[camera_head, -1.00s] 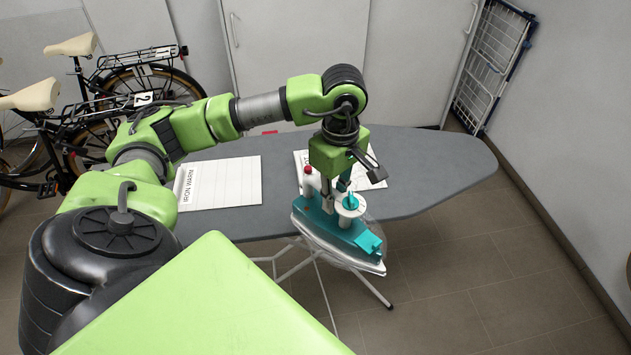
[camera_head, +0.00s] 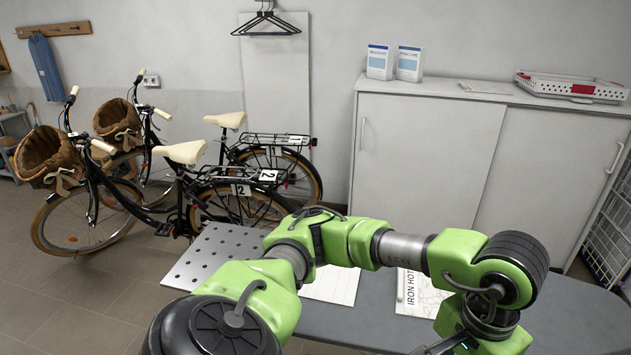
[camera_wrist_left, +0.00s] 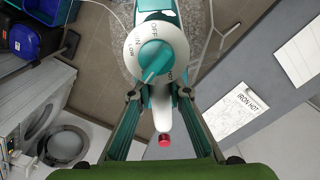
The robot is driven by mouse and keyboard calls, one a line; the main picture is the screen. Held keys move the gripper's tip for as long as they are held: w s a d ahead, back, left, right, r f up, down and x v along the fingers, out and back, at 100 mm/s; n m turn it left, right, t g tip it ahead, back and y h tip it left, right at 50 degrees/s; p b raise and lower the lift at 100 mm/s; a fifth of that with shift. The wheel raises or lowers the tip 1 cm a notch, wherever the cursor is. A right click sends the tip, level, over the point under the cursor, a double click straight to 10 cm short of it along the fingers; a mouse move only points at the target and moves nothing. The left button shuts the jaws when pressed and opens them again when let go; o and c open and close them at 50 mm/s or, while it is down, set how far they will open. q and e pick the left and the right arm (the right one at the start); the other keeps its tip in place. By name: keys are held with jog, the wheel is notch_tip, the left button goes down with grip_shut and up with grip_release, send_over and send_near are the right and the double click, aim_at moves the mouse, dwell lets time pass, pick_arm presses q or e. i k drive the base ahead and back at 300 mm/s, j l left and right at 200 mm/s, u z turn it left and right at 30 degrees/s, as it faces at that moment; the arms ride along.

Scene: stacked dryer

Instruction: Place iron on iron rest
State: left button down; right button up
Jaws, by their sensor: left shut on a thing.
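In the left wrist view, the iron (camera_wrist_left: 172,22) is teal and white, with a round dial (camera_wrist_left: 151,53) and a red button (camera_wrist_left: 165,140). My left gripper (camera_wrist_left: 160,92) is shut on it, one finger on each side. The iron is in front of the ironing board's edge, over the floor. In the head view, the left gripper and iron are almost wholly cut off by the bottom edge. A perforated metal plate (camera_head: 215,252), apparently the iron rest, sits at the left end of the board, partly behind my arm. My right gripper is not in view.
The grey ironing board (camera_head: 570,315) carries an "IRON HOT" sheet (camera_head: 420,292) and another sheet (camera_head: 338,288). Bicycles (camera_head: 190,185) stand behind the plate. A white cabinet (camera_head: 425,160) stands behind the board. A front-loading machine (camera_wrist_left: 60,145) is at the wrist view's left.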

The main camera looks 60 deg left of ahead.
aim_at(223, 254)
jog(key=u, duration=1.5)
